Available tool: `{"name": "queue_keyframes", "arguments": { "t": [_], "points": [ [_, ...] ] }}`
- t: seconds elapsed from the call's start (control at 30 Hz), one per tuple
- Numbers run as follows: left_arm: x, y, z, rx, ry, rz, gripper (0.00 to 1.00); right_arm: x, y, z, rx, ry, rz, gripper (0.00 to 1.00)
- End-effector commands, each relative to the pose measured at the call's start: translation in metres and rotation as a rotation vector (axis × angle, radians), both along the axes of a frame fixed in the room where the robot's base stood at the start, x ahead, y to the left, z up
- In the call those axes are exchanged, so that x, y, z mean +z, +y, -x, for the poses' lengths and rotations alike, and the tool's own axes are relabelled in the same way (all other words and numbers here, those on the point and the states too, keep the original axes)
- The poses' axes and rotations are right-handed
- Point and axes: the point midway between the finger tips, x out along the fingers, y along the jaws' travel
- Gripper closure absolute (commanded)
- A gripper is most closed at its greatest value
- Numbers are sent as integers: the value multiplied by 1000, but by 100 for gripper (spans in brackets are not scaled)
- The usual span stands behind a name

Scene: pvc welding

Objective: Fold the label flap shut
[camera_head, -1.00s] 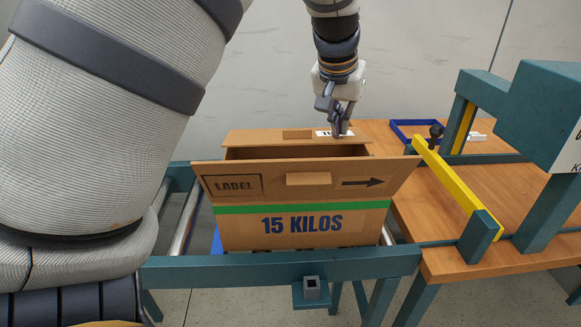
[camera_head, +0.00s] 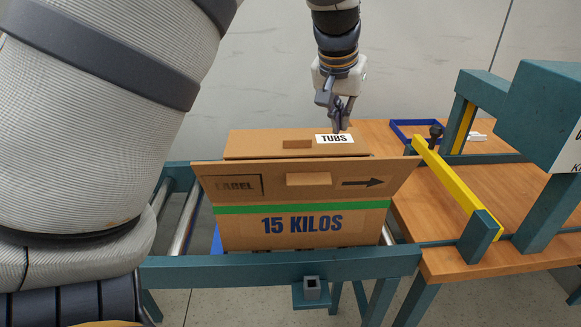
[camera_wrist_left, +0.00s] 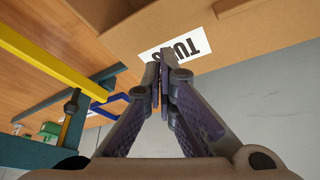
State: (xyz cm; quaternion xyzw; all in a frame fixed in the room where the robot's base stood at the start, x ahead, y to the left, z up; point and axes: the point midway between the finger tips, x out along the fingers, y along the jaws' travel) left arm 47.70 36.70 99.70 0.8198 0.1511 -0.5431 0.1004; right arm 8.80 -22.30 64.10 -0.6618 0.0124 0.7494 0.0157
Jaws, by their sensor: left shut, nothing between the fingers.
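The far flap (camera_head: 262,140), with a white "TUBS" sticker (camera_head: 334,138), lies folded inward over the opening. My left gripper (camera_head: 340,127) is shut and empty at the far flap, by the sticker. In the left wrist view the closed fingertips (camera_wrist_left: 161,62) overlap the sticker (camera_wrist_left: 182,44); whether they touch it I cannot tell. My right gripper is not in view.
A wooden table (camera_head: 470,185) stands right of the box, with a yellow bar (camera_head: 455,175), a teal frame (camera_head: 545,110) and a blue tray (camera_head: 400,132). The conveyor's teal rail (camera_head: 220,270) runs in front. Open floor lies behind the box.

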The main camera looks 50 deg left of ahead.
Motion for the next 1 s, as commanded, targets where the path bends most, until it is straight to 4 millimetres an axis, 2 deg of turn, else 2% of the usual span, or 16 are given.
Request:
{"name": "queue_keyframes", "arguments": {
  "t": [0.5,0.63,1.0],
  "points": [
    [66,0,0,0,-1,0,100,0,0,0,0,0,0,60],
    [71,0,0,0,1,-1,100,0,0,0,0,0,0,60],
    [71,0,0,0,1,0,100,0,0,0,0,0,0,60]
  ]
}}
